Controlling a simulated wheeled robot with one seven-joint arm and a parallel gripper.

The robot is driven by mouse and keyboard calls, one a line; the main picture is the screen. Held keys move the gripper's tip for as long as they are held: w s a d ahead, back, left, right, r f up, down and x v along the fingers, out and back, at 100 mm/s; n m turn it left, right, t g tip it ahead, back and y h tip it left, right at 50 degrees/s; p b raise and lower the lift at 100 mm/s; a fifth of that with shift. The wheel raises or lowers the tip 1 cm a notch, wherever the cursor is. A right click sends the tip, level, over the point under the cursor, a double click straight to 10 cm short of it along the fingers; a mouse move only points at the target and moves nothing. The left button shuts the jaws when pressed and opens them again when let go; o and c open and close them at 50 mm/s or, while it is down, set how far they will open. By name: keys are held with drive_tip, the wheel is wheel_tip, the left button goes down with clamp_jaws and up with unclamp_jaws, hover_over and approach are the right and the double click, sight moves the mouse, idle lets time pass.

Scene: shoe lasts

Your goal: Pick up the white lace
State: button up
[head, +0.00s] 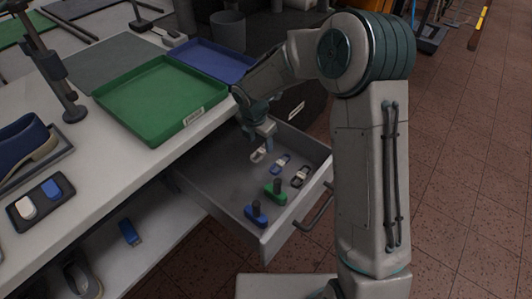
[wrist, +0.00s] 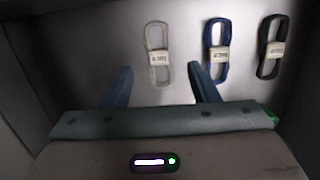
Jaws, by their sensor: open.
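The white lace (wrist: 157,72) is a pale looped bundle with a paper band, lying on the drawer floor. In the wrist view it is ahead of and between the fingers of my gripper (wrist: 160,85), not touching them as far as I can see. My gripper is open and empty. In the head view my gripper (head: 262,144) reaches down into the open drawer (head: 213,191), just above the white lace (head: 258,155). A blue lace (wrist: 217,58) lies just right of the white one, and a black lace (wrist: 272,50) lies farther right.
A green-topped item (head: 275,192) and a blue-topped item (head: 256,214) stand in the drawer's near end. The drawer walls stand close around my gripper. A green tray (head: 120,99) and a blue tray (head: 235,74) sit on the worktop above.

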sight(261, 151)
drive_tip(key=f, duration=0.3)
drive_tip(key=shift+w+d+f, duration=0.1)
drive_tip(key=shift+w+f, duration=0.1)
drive_tip(key=shift+f, duration=0.2)
drive_tip(key=c, duration=1)
drive_tip(key=shift+c, duration=0.2)
